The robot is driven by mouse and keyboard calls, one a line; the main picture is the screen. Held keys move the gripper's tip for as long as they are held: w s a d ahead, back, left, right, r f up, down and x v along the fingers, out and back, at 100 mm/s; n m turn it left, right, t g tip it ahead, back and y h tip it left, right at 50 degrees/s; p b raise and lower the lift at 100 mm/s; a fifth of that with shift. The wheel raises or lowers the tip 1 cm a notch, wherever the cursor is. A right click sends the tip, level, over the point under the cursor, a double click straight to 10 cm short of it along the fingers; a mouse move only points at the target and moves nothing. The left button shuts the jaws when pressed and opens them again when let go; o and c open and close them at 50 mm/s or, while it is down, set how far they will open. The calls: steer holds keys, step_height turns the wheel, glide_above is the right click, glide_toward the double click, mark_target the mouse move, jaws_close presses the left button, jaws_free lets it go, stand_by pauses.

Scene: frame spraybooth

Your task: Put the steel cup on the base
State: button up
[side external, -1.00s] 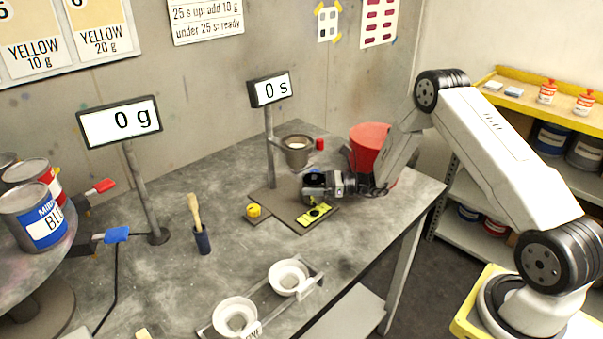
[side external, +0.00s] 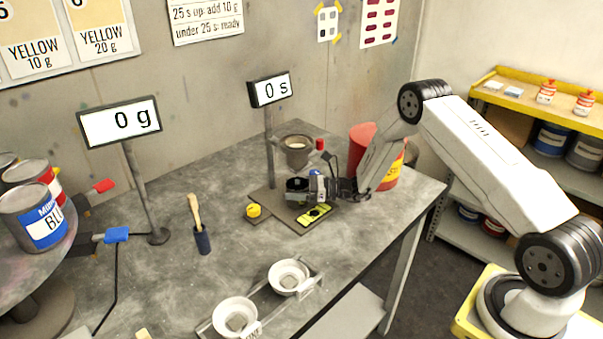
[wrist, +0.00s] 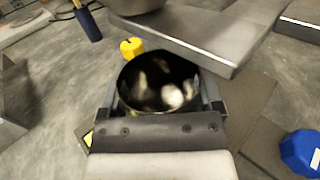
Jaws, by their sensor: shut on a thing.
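My gripper (side external: 310,187) is shut on the steel cup (wrist: 155,82), a round cup with an open top, a dark inside and pale reflections. In the side view the cup (side external: 296,186) shows small and dark at the end of my gripper. It is upright over the dark flat base (side external: 268,198) at the foot of the timer post. I cannot tell whether its bottom touches the base. In the wrist view the fingers flank the cup, and its lower part is hidden.
A grey cup (side external: 297,158) hangs on the timer post (side external: 269,150) just behind. A yellow knob (side external: 253,210), a yellow-green device (side external: 315,214) and a blue knob (wrist: 302,152) are close by. A red bucket (side external: 362,137) stands behind my arm.

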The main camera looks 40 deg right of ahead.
steer(key=shift+f, duration=0.1)
steer(key=o, duration=1)
steer(key=shift+o, duration=0.2)
steer(key=v, duration=1.2)
steer(key=shift+r, duration=0.2)
